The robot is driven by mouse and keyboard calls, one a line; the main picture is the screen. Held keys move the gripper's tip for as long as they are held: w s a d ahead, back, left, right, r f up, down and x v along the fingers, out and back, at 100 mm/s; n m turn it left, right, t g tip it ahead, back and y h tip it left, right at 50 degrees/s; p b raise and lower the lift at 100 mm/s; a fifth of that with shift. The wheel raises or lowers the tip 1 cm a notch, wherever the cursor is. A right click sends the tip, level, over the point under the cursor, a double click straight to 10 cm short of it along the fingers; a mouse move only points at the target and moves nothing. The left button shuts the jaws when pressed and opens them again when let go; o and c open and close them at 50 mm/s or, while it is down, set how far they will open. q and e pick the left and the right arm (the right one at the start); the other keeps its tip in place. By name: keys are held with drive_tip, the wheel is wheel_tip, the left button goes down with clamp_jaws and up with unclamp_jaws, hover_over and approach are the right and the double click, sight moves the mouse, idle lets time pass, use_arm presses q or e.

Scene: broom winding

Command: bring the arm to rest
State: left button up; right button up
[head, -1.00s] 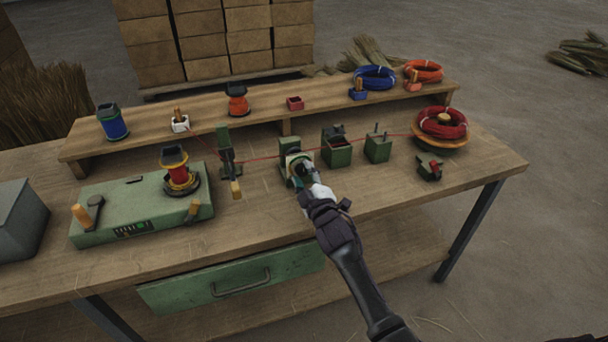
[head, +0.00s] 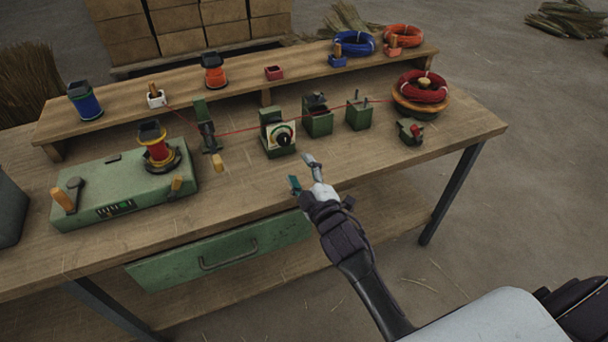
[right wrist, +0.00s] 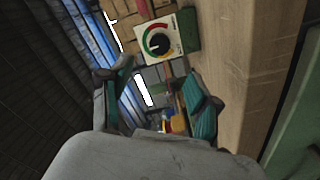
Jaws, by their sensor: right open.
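My right gripper (head: 304,177) is open and empty above the front part of the bench top (head: 250,185). It is apart from the green box with the dial (head: 279,134), which stands just beyond it. In the right wrist view the dial box (right wrist: 160,42) lies ahead of the open teal fingertips (right wrist: 160,92), with nothing between them. The dial has a black knob and a coloured scale. My left gripper does not show in these views.
A red wire runs from the red coil (head: 423,87) past green blocks (head: 317,120) towards the left. A green winder (head: 115,190) holds a spool (head: 157,150). A raised shelf (head: 240,88) carries spools and coils. The bench front is clear.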

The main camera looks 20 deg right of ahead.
drive_tip(key=shift+s, duration=0.75)
